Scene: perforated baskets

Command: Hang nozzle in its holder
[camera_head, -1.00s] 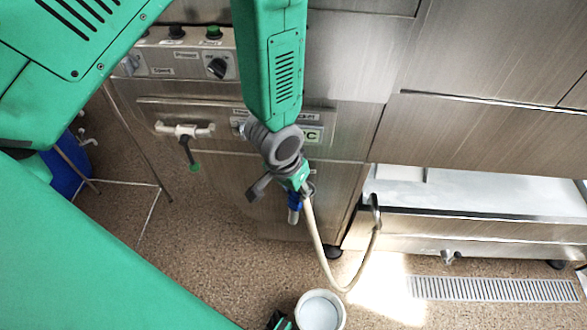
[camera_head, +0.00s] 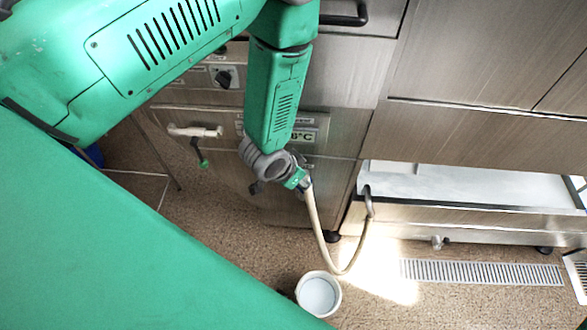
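My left arm comes in from the upper left and reaches down to the middle. Its gripper (camera_head: 288,183) is at the front of the steel cabinet, and its fingers are largely hidden behind the grey wrist. The gripper appears shut on the nozzle, whose body is mostly hidden; a beige hose (camera_head: 318,225) runs from it. The hose hangs in a loop and rises to a metal hook-shaped pipe (camera_head: 369,203) at the right. I cannot make out a holder for the nozzle. My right gripper is not in view.
A steel cabinet (camera_head: 330,130) with a white-handled valve (camera_head: 195,131) stands ahead. A white bucket (camera_head: 318,293) stands on the speckled floor below. A low steel trough (camera_head: 460,215) and a floor drain grate (camera_head: 480,271) are at the right.

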